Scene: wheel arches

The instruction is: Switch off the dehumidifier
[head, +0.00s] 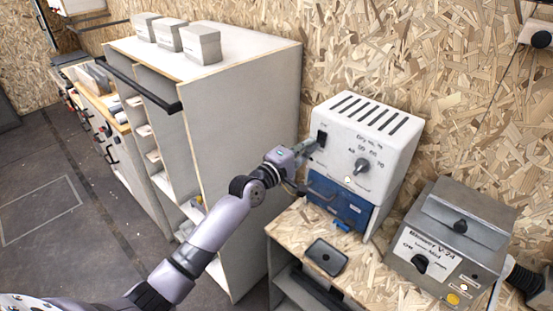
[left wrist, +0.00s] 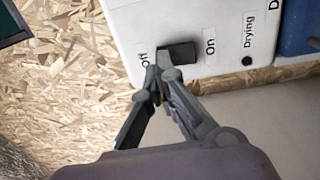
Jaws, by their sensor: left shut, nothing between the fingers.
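The dehumidifier (head: 362,150) is a white box with a slotted top, a dial (head: 362,165) and a blue tank (head: 340,203) below. It stands on a chipboard surface. Its black rocker switch (head: 321,139) is at the left of the front face. In the left wrist view the switch (left wrist: 181,53) sits between the labels "Off" and "On". My left gripper (head: 310,146) is shut and empty, with its fingertips (left wrist: 157,72) at the switch's "Off" end. They look very close to it or touching; I cannot tell which. My right gripper is not in view.
A grey metal device (head: 450,240) with knobs stands right of the dehumidifier. A small dark tray (head: 325,257) lies on the chipboard top in front. A tall grey cabinet (head: 250,130) with blocks on top stands to the left. Open floor (head: 50,200) lies at far left.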

